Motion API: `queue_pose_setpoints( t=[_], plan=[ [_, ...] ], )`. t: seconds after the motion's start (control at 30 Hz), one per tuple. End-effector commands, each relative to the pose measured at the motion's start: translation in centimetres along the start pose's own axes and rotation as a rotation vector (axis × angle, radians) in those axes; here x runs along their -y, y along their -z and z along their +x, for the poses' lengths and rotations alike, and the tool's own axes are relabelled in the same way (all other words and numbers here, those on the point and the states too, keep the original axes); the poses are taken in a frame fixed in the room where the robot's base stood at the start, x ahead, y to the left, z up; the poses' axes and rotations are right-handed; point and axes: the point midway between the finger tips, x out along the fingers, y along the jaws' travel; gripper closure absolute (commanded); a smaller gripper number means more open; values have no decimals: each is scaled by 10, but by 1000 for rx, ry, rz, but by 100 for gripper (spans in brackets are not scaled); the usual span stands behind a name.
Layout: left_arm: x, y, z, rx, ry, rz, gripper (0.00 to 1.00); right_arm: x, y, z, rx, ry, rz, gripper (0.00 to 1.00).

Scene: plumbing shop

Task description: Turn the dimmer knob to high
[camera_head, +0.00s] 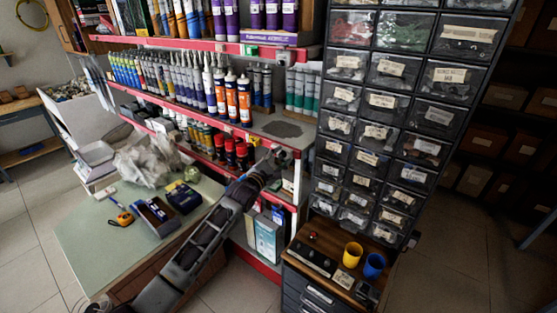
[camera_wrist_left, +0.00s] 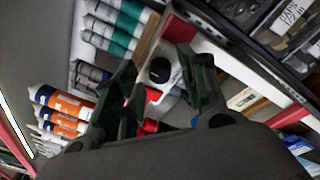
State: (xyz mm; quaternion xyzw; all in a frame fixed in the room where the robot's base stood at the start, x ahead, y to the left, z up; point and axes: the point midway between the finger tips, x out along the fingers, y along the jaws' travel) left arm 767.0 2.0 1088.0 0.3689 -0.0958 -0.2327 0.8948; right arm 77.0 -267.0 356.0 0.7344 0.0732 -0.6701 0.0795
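The dimmer knob (camera_wrist_left: 160,70) is a round black knob on a pale plate in the left wrist view. It shows between the two fingers of my left gripper (camera_wrist_left: 168,88), beyond their tips or level with them; I cannot tell whether they touch it. The fingers are apart with nothing held between them. In the head view my left gripper (camera_head: 277,160) is at the right end of the red-edged shelf, and I cannot make out the knob there. My right gripper is in neither view.
Caulking tubes (camera_head: 228,95) crowd the shelf (camera_head: 290,131) beside the gripper. A drawer cabinet (camera_head: 385,120) stands close on the right. Yellow (camera_head: 352,254) and blue (camera_head: 374,265) cups stand on a low counter. A green-topped table (camera_head: 90,235) is at left, below the shelf.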

Motion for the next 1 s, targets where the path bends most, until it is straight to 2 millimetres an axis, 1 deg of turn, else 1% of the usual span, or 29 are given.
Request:
queue_pose_setpoints(
  t=[0.03, 0.2, 0.3, 0.67, 1.0],
  plan=[
    [0, 0, 0, 0, 0, 0, 67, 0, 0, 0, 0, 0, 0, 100],
    [0, 0, 0, 0, 0, 0, 89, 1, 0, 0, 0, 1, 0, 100],
    [0, 0, 0, 0, 0, 0, 100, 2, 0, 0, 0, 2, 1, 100],
    [1, 0, 0, 2, -1, 19, 100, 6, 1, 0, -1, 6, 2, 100],
    [2, 0, 0, 11, -10, 124, 100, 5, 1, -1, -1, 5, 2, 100]
  ],
)
